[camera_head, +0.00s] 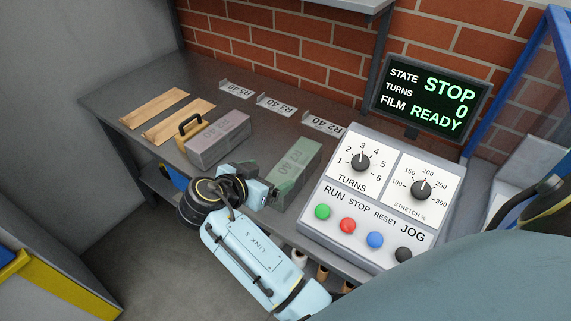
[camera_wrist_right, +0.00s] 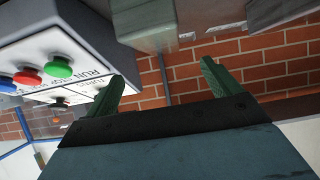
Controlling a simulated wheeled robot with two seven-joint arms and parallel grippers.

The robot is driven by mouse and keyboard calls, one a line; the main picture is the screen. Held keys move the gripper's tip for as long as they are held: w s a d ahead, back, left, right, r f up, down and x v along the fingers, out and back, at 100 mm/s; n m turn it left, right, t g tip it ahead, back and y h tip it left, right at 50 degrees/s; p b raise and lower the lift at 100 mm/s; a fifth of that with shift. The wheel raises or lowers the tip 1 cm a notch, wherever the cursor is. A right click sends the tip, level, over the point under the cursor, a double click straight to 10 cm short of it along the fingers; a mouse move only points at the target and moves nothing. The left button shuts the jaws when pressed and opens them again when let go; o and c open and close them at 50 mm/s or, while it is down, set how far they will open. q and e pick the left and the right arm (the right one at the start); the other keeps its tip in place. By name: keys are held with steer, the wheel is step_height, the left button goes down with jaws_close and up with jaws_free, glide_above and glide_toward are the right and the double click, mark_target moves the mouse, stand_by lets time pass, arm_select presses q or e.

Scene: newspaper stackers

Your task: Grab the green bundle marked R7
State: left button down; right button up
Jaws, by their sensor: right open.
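The green bundle (camera_head: 296,172) lies on the grey bench, left of the control box. Dark print on its top is partly legible and seems to end in 40; I cannot read the R number surely. My right gripper (camera_head: 274,196) is at the bundle's near left side in the head view; its fingers are mostly hidden there, so contact cannot be told. In the right wrist view its two green fingers (camera_wrist_right: 162,72) stand apart with nothing between them. A grey-green block, probably the bundle (camera_wrist_right: 146,22), shows beyond the fingertips. My left gripper is not in view.
The control box (camera_head: 372,200) stands close on the right. Label plates (camera_head: 277,105) and a brick wall (camera_head: 290,48) are behind.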

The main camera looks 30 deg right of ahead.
mark_target(291, 165)
steer(key=x, duration=0.6)
steer(key=shift+s, duration=0.3)
steer(key=x, duration=0.5)
steer(key=shift+w+a, duration=0.25)
steer(key=shift+w+d+f, duration=0.1)
steer(key=shift+d+f, duration=0.1)
steer(key=shift+d, duration=0.05)
steer(key=shift+d+f, duration=0.1)
steer(key=shift+d, duration=0.05)
steer(key=shift+c, duration=0.8)
steer(key=c, duration=1.7)
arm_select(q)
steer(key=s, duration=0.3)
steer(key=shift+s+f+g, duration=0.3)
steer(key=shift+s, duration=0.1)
arm_select(e)
steer(key=shift+w, duration=0.1)
steer(key=shift+c, duration=0.2)
